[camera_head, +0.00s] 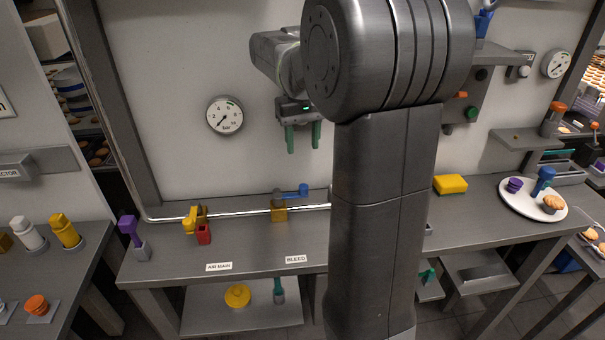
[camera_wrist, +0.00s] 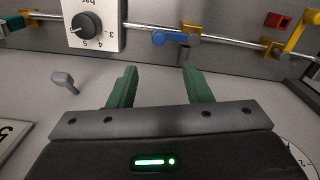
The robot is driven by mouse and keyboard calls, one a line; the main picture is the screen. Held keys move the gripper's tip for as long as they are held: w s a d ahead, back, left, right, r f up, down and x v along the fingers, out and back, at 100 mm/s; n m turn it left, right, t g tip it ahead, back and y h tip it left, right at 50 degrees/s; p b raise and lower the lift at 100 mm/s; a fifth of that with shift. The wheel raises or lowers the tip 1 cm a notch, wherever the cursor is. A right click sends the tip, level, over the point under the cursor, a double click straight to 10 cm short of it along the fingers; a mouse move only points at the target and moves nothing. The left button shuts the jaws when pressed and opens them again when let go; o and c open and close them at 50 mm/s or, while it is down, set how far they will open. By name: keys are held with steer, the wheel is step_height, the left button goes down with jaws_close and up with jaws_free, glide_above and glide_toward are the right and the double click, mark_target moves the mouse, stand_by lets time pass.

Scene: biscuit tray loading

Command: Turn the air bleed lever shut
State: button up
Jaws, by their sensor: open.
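The blue bleed lever (camera_head: 291,192) sits on a brass valve body (camera_head: 279,213) on the pipe behind the BLEED label (camera_head: 296,259). Its handle points right in the head view, roughly along the pipe. In the wrist view the blue lever (camera_wrist: 170,38) lies beyond the fingertips, beside its brass valve (camera_wrist: 193,34). My gripper (camera_head: 303,148) has green fingers, spread apart and empty, hanging above the lever and clear of it. The gripper also shows in the wrist view (camera_wrist: 158,70), with nothing between its fingers.
A yellow-handled valve (camera_head: 190,222) with a red block (camera_head: 203,235) stands left along the pipe (camera_head: 240,214), behind the AIR MAIN label (camera_head: 219,267). A round gauge (camera_head: 225,116) is on the wall. A yellow sponge-like block (camera_head: 450,184) lies right. My arm hides the bench's middle.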

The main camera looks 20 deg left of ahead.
mark_target(303, 186)
step_height(303, 186, down, 13)
steer(key=shift+d+r+p, duration=0.1)
steer(key=shift+r+p, duration=0.1)
steer(key=shift+p, duration=0.35)
jaws_close()
